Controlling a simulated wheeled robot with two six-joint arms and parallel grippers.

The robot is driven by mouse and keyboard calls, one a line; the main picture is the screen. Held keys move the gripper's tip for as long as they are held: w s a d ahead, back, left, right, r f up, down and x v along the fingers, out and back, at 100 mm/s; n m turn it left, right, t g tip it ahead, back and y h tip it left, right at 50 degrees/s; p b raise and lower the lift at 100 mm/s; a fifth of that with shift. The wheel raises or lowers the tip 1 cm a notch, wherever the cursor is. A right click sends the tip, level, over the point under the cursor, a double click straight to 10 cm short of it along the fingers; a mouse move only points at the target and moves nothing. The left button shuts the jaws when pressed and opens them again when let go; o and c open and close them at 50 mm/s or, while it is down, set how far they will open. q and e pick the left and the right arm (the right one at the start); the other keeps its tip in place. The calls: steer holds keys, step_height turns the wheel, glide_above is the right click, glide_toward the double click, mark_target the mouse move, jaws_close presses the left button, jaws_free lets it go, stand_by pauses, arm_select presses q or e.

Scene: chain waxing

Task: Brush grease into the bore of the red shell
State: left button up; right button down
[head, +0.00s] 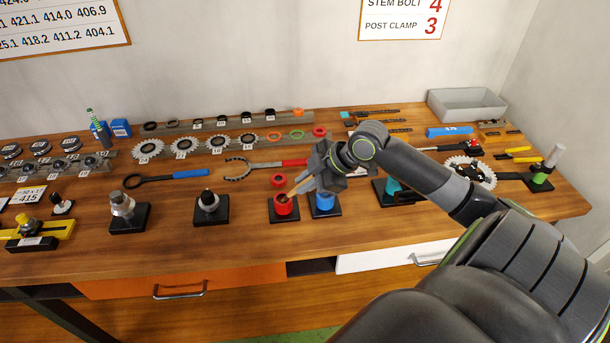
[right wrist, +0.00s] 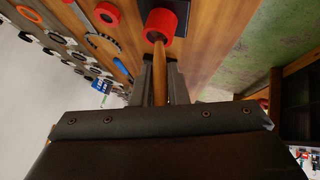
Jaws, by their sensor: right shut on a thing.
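The red shell (head: 284,205) stands upright on a black base near the front middle of the table. It also shows at the top of the right wrist view (right wrist: 175,17). My right gripper (head: 307,184) is shut on the wooden handle of a brush (right wrist: 159,75). In the head view the brush (head: 296,190) slants down to the left, and its tip is at the open top of the red shell. The bristles are hidden, so I cannot tell how deep they reach. My left gripper is not in view.
A blue shell (head: 325,200) on a black base stands right beside the red one, under my right gripper. A small red ring (head: 277,181) lies just behind. A black-tipped fitting (head: 209,206) stands to the left. Sprockets and tools fill the back. The table's front strip is clear.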

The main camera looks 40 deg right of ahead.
steer(key=shift+w+d, duration=0.35)
steer(key=shift+d, duration=0.1)
steer(key=shift+a, duration=0.15)
steer(key=shift+a, duration=0.8)
steer(key=shift+d, duration=0.1)
steer(key=shift+s+d+p, duration=0.4)
steer(key=shift+s+d, duration=0.15)
steer(key=shift+d, duration=0.2)
steer(key=shift+w+a, duration=0.1)
steer(key=shift+w, duration=0.05)
